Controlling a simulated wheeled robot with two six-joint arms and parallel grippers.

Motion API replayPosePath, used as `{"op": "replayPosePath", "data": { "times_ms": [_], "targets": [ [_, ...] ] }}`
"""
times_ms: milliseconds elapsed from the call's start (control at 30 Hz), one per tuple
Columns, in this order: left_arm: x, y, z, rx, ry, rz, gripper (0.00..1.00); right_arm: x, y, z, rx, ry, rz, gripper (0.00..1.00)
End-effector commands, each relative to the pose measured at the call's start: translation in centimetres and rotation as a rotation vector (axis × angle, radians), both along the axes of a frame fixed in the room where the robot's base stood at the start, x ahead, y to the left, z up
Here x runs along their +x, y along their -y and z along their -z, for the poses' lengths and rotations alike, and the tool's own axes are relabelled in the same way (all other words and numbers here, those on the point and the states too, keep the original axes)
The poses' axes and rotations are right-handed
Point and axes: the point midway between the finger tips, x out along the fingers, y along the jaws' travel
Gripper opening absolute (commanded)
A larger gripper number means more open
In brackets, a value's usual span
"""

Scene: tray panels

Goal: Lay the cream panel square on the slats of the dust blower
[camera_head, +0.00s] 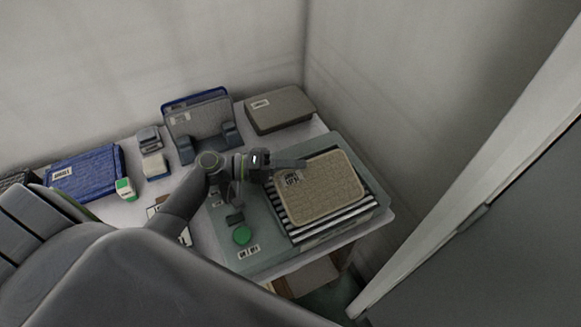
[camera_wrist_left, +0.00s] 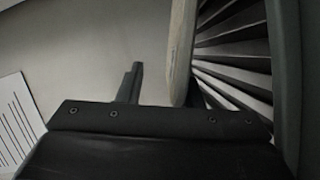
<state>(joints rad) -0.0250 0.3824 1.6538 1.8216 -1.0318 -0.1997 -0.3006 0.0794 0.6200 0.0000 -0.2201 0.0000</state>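The cream panel (camera_head: 325,187) lies on the dark and light slats (camera_head: 335,223) of the grey-green dust blower (camera_head: 262,262). Slats show along its front and right sides. In the left wrist view the panel (camera_wrist_left: 181,50) appears edge-on beside the slats (camera_wrist_left: 235,45). My left gripper (camera_head: 290,166) is at the panel's back left edge. In the wrist view its fingers (camera_wrist_left: 160,90) are apart; the panel's edge is by the right finger, with a clear gap to the left finger. I cannot tell whether that finger touches it. My right gripper is not in view.
A green button (camera_head: 242,236) is on the blower, left of the slats. A blue tray (camera_head: 88,175) and small boxes are at the left. A wall is close on the right.

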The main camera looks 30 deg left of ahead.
Motion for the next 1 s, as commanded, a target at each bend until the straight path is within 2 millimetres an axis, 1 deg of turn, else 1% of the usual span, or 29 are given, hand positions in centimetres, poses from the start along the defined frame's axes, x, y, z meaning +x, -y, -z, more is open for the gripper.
{"op": "replayPosePath", "data": {
  "times_ms": [33,167,267,367,467,700,800,900,1000],
  "targets": [
    [-0.9,-0.2,2.9,0.005,-0.057,-0.010,0.32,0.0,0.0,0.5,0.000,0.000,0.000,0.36],
    [-0.9,-0.2,2.8,0.005,-0.057,-0.009,0.32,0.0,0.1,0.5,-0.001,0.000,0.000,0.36],
    [-0.9,-0.2,2.1,0.005,-0.054,-0.010,0.32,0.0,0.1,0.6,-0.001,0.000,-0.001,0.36],
    [-1.0,-0.2,0.9,0.006,-0.048,-0.009,0.32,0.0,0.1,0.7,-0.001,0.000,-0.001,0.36],
    [-1.0,-0.2,-1.1,0.007,-0.037,-0.006,0.32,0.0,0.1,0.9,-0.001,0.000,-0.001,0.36],
    [-1.0,-0.2,-6.5,0.006,-0.005,-0.003,0.32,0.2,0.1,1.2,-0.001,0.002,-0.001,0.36],
    [-1.1,-0.1,-8.3,0.004,0.004,-0.001,0.32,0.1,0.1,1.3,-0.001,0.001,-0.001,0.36],
    [-1.1,-0.1,-9.5,0.003,0.009,-0.001,0.32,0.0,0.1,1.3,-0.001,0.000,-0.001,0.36],
    [-1.1,-0.1,-10.2,0.001,0.009,-0.001,0.32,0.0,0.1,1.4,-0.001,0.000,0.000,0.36]
  ]
}}
